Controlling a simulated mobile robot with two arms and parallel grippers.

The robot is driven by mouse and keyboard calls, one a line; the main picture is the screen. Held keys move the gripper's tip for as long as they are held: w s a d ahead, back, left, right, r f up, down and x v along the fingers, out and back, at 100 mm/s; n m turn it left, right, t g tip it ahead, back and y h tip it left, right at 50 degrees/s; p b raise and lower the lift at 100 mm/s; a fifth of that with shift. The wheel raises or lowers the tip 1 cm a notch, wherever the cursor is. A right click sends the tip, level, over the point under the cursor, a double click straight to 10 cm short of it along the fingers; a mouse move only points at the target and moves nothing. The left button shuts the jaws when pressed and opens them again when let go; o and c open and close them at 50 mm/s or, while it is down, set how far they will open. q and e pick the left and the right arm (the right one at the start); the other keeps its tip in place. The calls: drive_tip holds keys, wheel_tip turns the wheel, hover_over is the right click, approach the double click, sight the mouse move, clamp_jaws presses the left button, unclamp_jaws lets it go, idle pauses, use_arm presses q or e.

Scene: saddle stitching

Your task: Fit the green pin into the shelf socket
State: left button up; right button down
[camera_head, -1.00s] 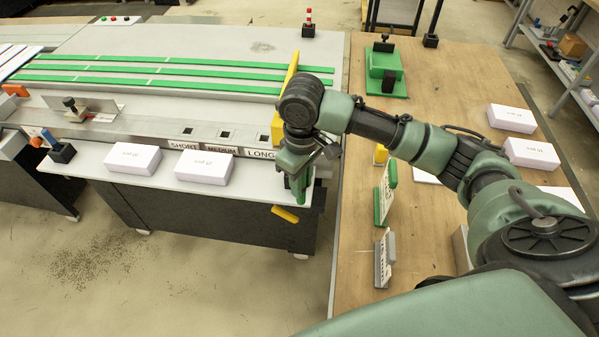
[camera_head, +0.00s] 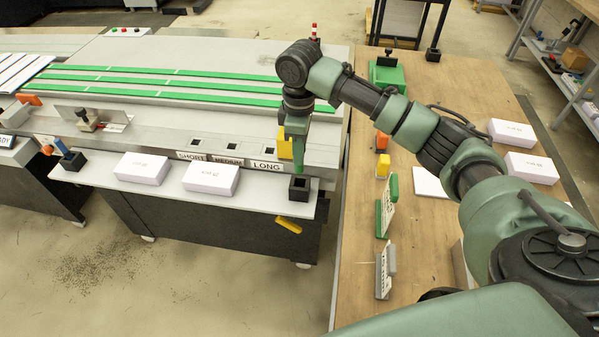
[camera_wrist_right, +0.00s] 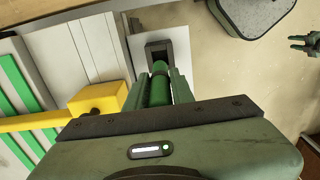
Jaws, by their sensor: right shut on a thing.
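My right gripper (camera_head: 297,150) points down above the right end of the white shelf (camera_head: 258,198). It is shut on the green pin (camera_wrist_right: 160,82), which shows between its fingers in the right wrist view. The shelf socket (camera_head: 299,188) is a black square block with a dark opening, near the shelf's right end. In the head view the pin's lower end is just behind and above it; the exact gap is hard to tell. In the wrist view the socket (camera_wrist_right: 160,47) lies just beyond the pin's tip. A small dark gripper, apparently my left one (camera_wrist_right: 304,46), shows at the wrist view's right edge.
A yellow block (camera_head: 285,146) stands close behind my right gripper. Two white boxes (camera_head: 211,179) sit on the shelf to the left. A yellow handle (camera_head: 288,225) juts out below the shelf. The wooden table (camera_head: 352,240) is to the right.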

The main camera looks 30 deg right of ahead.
wheel_tip(320, 180, down, 9)
drive_tip(key=shift+f+p, duration=0.1)
drive_tip(key=shift+p, duration=0.6)
drive_tip(key=c, duration=1.2)
unclamp_jaws()
wheel_tip(320, 180, up, 12)
drive_tip(key=b, duration=0.2)
